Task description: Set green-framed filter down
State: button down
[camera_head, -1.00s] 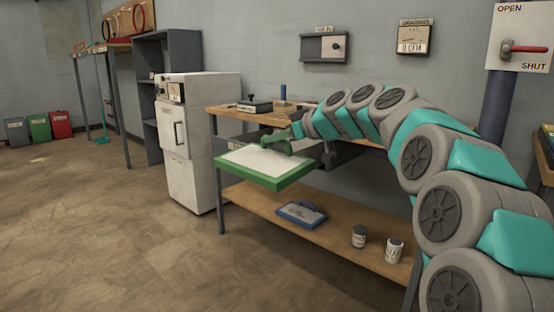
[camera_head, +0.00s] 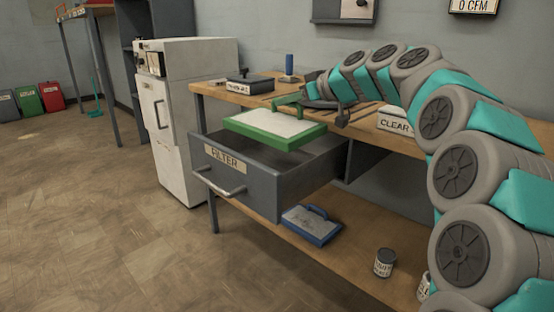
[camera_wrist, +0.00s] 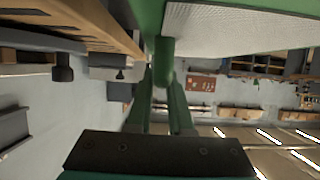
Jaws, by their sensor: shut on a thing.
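The green-framed filter (camera_head: 277,127), a flat pale panel in a green frame, is held level above the open grey drawer (camera_head: 232,178) labelled FILTER. In the head view it overlaps the drawer's opening, and the gap beneath it cannot be judged exactly. My gripper (camera_head: 302,97) is shut on the filter at its back right side, where the arm's end partly hides the grip. In the wrist view the filter's pale mesh (camera_wrist: 240,28) and green frame fill the upper part, with my green fingers (camera_wrist: 163,85) reaching up to it.
The drawer sticks out from a wooden workbench (camera_head: 235,91). A blue-framed panel (camera_head: 311,224) and a can (camera_head: 385,262) sit on the lower shelf. A white cabinet (camera_head: 180,120) stands left.

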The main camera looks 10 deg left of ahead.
aim_at(323, 131)
jog(key=shift+s+r+p, duration=0.1)
jog(key=shift+r+p, duration=0.15)
jog(key=shift+p, duration=0.15)
notch_tip(323, 131, down, 10)
jog(key=shift+f+b, duration=0.2)
jog(key=shift+b, duration=0.2)
jog(key=shift+f+b, duration=0.6)
jog(key=shift+b, duration=0.4)
jog(key=c, duration=0.8)
grip_release()
jog(key=shift+r+p, duration=0.45)
jog(key=shift+p, duration=0.2)
jog(key=v, duration=1.2)
jog(key=shift+d+r, duration=0.15)
